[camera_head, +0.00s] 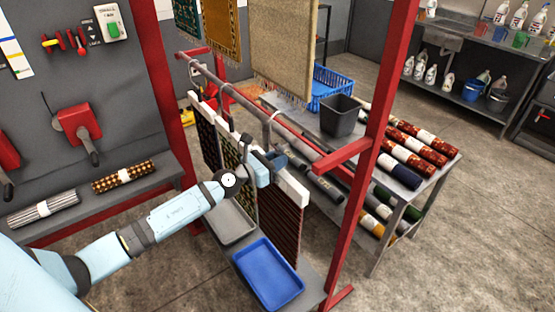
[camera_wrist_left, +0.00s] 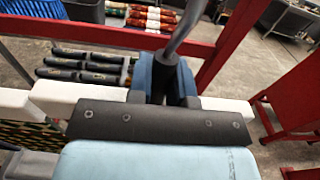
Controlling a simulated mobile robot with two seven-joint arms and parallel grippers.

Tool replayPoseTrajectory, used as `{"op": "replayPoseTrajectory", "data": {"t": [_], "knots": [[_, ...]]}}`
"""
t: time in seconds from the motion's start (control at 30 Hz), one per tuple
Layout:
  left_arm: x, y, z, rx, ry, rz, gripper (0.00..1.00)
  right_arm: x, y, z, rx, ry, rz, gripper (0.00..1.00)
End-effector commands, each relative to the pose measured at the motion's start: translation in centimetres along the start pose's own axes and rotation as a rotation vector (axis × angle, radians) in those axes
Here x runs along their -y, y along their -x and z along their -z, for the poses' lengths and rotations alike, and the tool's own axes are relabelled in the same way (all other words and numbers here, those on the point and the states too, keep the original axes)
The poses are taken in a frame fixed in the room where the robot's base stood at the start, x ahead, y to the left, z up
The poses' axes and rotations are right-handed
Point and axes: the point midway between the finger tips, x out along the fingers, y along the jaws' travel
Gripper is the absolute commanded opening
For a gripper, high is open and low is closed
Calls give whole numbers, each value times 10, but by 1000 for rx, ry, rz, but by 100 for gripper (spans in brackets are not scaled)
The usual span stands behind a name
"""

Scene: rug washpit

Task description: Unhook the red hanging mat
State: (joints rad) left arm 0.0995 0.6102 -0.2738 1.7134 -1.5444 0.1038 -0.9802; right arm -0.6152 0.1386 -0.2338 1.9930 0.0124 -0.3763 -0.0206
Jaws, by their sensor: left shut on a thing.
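The red hanging mat (camera_head: 281,228) is dark and striped. It hangs from a white hanger bar (camera_head: 292,188), which also crosses the left wrist view (camera_wrist_left: 225,105). A grey hook (camera_head: 267,132) rises from the hanger to the rail. My left gripper (camera_head: 272,165) is at the top of this mat, with its blue fingers shut around the hook's stem (camera_wrist_left: 178,45). The fingers and arm hide where hook and bar join. My right gripper is not in view.
The grey rail (camera_head: 225,84) runs between red posts (camera_head: 381,110). Other mats (camera_head: 232,160) hang close on the left. A blue tray (camera_head: 268,274) and grey tray (camera_head: 232,222) sit below. Behind stands a table with rolled rugs (camera_head: 405,166) and a grey bin (camera_head: 340,115).

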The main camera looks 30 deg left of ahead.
Motion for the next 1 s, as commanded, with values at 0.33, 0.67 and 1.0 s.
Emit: {"op": "replayPoseTrajectory", "data": {"t": [0.33,0.67,1.0], "knots": [[0,0,-16,2,-1,-1,0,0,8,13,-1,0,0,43],[0,5,-14,1,-1,0,0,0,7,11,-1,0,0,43],[0,27,-14,1,0,0,0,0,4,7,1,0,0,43]]}}
